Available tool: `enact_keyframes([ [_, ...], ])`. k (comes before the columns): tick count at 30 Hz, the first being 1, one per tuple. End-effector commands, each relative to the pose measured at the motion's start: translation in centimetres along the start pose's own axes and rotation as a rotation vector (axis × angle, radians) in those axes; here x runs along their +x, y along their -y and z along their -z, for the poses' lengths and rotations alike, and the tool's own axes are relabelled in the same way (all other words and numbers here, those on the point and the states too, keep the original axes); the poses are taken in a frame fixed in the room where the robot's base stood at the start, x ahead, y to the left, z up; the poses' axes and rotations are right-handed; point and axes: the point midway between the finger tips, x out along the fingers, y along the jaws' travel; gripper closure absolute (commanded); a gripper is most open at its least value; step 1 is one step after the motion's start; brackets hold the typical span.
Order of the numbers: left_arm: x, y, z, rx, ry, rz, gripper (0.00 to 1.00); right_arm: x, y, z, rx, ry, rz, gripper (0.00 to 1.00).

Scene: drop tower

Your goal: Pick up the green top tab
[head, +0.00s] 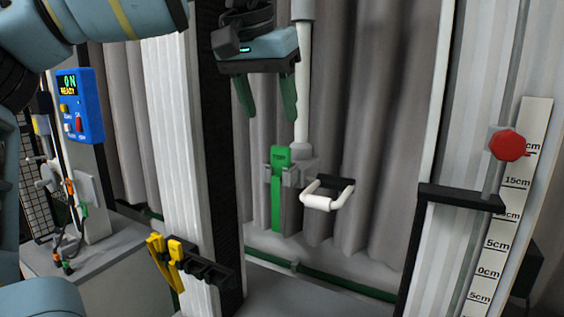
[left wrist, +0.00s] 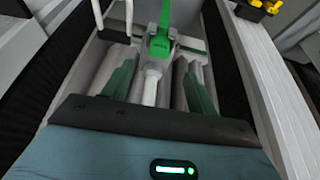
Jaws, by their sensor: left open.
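The green top tab (head: 278,188) is a bright green upright strip with "TOP" lettering near its upper end. It sits in a grey holder (head: 300,170) at the lower end of a white vertical rod (head: 301,85). My left gripper (head: 267,115) points down above the tab, its two green fingers apart and empty. In the left wrist view the tab (left wrist: 162,42) lies beyond the fingertips, roughly between their lines, and the gripper (left wrist: 155,65) is apart from it. My right gripper is not in view.
A white loop handle (head: 328,197) juts out right of the tab. Yellow tabs (head: 166,255) sit in a black rack at lower left. A blue control box (head: 80,107) reads "ON READY". A ruler (head: 505,215) and red knob (head: 507,145) stand at right. Grey curtain hangs behind.

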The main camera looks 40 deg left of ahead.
Motion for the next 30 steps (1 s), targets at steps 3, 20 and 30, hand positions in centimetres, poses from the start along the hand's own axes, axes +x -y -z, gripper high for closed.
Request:
enact_keyframes([
  [3,1.4,0.0,-0.1,0.001,0.005,0.000,0.42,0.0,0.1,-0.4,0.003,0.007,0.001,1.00],
  [20,6.3,0.0,0.1,0.001,0.004,-0.001,0.42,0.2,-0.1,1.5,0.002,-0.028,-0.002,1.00],
  [30,6.6,0.0,0.1,0.000,0.002,-0.001,0.47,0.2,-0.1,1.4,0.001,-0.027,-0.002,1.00],
])
